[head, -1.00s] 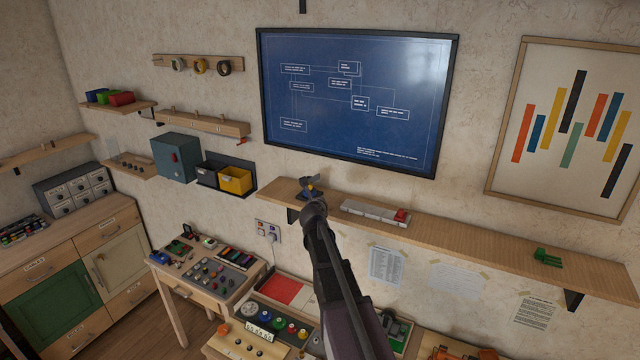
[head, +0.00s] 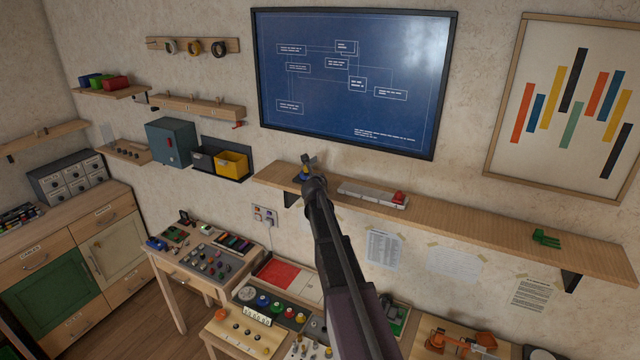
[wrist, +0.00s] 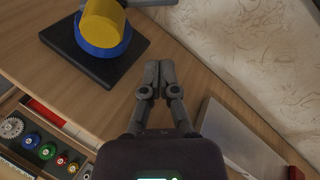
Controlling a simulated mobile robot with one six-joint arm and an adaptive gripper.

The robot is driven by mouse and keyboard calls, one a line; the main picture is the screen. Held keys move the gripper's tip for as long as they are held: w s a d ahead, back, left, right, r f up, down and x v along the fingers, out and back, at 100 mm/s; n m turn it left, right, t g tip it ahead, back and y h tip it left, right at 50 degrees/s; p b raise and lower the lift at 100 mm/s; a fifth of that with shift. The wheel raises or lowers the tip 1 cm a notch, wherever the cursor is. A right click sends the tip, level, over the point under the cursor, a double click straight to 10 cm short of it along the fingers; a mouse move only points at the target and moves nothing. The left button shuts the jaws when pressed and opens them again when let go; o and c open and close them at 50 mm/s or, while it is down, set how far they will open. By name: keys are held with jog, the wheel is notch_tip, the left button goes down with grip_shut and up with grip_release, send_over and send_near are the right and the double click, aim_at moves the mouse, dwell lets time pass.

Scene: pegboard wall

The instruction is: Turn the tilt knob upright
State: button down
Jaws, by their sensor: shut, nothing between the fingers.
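A yellow cylinder (wrist: 101,22) with a blue ring (wrist: 86,46) around it stands on a flat dark base (wrist: 80,62) on the wooden shelf, at the upper left of the wrist view. It may be the tilt knob; its top is cut off, so I cannot tell its full tilt. In the head view my gripper and wrist largely hide it, with a bit of blue (head: 297,179) showing. My gripper (wrist: 160,68) is shut and empty, just right of the base and apart from it. It also shows in the head view (head: 308,158).
The wooden shelf (head: 480,236) runs along the wall below the blue screen (head: 350,80). A pale strip with a red block (head: 398,198) lies right of my gripper. A green piece (head: 546,238) sits farther right. Tables with coloured knobs (head: 262,301) stand below.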

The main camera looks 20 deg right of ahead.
jog(key=shift+x, duration=0.85)
jog(key=shift+w+d, duration=0.1)
jog(key=shift+w, duration=0.15)
jog(key=shift+w+a+r+p, duration=0.1)
jog(key=shift+a+r+p, duration=0.4)
jog(key=shift+r+p, duration=0.35)
jog(key=shift+w+a+r+p, duration=0.1)
jog(key=shift+a+r+p, duration=0.4)
jog(key=shift+r+p, duration=0.35)
jog(key=shift+a, duration=0.15)
jog(key=shift+a, duration=0.15)
jog(key=shift+w+r, duration=0.1)
